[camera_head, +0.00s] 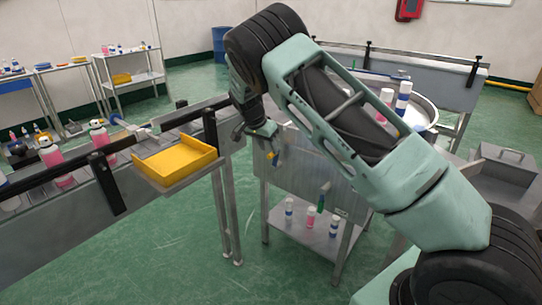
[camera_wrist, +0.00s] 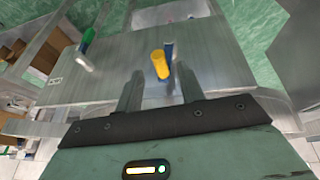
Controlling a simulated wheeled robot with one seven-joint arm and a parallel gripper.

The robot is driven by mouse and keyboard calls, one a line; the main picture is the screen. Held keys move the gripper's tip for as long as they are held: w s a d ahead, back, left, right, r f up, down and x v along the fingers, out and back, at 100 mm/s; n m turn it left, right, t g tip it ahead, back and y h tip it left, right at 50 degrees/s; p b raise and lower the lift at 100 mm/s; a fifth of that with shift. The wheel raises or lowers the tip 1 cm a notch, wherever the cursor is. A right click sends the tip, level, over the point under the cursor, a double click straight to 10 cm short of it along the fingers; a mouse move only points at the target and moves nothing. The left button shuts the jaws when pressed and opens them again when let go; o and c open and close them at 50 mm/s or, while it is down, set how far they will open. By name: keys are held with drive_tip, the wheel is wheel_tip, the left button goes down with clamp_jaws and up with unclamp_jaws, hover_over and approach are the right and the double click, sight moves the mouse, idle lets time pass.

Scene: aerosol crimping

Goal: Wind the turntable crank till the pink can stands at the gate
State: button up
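In the head view my gripper (camera_head: 262,133) is small and partly hidden by my arm. The turntable (camera_head: 428,108) is a round metal disc, partly hidden behind my arm. A pink can (camera_head: 386,97) and a blue-banded can (camera_head: 403,97) stand there. I cannot make out the gate.
Pink bottles (camera_head: 52,160) stand on that conveyor. Several small cans stand on the stand's lower shelf (camera_head: 300,228). A grey box (camera_head: 505,160) stands at the right. Green floor is open in front.

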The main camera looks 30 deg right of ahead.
drive_tip(key=b+v, duration=0.1)
drive_tip(key=v, duration=1.1)
drive_tip(key=shift+s+a+r, duration=0.1)
drive_tip(key=shift+s, duration=0.05)
idle(0.4)
drive_tip(key=s+a+n+y, duration=0.5)
drive_tip(key=s+a+n, duration=0.5)
drive_tip(key=s+a, duration=0.95)
drive_tip(key=s+a+f+n, duration=0.1)
drive_tip(key=s+n, duration=0.4)
drive_tip(key=s, duration=0.7)
drive_tip(key=s+a+f+n, duration=0.1)
drive_tip(key=s+a+n, duration=0.2)
drive_tip(key=s, duration=0.9)
drive_tip(key=n, duration=0.3)
drive_tip(key=shift+s+g, duration=0.3)
drive_tip(key=shift+a, duration=0.1)
